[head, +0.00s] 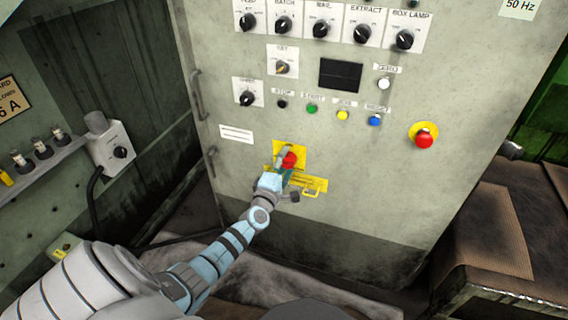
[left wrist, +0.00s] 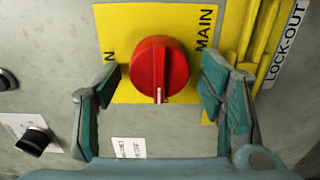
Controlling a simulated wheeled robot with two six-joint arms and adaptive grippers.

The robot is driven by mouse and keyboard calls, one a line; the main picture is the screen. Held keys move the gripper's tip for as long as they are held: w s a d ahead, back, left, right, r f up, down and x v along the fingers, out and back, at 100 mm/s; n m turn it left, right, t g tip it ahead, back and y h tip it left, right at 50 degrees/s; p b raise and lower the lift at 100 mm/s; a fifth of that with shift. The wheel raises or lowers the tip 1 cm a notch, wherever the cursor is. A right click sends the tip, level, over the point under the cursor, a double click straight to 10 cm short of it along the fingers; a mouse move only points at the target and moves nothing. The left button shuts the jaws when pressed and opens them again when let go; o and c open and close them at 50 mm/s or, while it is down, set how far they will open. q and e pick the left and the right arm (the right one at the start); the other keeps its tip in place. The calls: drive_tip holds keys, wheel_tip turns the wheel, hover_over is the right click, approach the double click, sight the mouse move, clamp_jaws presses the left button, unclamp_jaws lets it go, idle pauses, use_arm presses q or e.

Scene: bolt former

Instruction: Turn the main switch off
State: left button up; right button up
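The main switch is a red round knob (head: 289,159) on a yellow plate on the grey cabinet front. In the left wrist view the knob (left wrist: 160,66) fills the upper middle, and its white mark points to the bottom of the picture. "MAIN" is printed on the right of the plate and a partly hidden "N" on the left. My left gripper (head: 281,167) is at the switch. In the left wrist view the gripper (left wrist: 161,80) is open, one finger on each side of the knob, with visible gaps. My right gripper is not in view.
A yellow lock-out bar (head: 313,187) sits right beside the switch, close to the gripper. A red push button (head: 424,140) on a yellow disc is further right. Knobs, coloured buttons and a dark screen (head: 341,75) are above. A side box (head: 112,150) stands left.

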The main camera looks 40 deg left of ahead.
use_arm(q)
drive_tip(key=v, duration=1.2)
